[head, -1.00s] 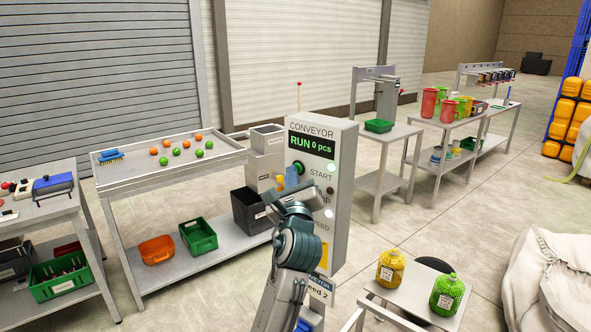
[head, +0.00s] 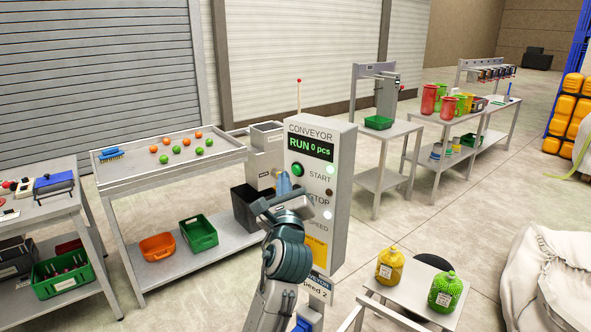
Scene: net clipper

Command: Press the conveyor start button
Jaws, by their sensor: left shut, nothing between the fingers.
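The conveyor control box (head: 341,190) stands upright in the middle of the head view. Its display (head: 311,147) reads "RUN 0 pcs". The green start button (head: 297,169) is on its front face beside the word START, with a lit white lamp (head: 330,169) to its right. My left gripper (head: 283,183) is shut and empty, just left of and below the start button. It looks apart from the button. My left wrist hides part of the lower panel, including the stop button. My right gripper is not in view.
A sorting table (head: 112,176) with orange and green balls and a blue brush stands to the left. A low stand (head: 425,305) with yellow and green bottles is at right front. Open floor lies beyond it.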

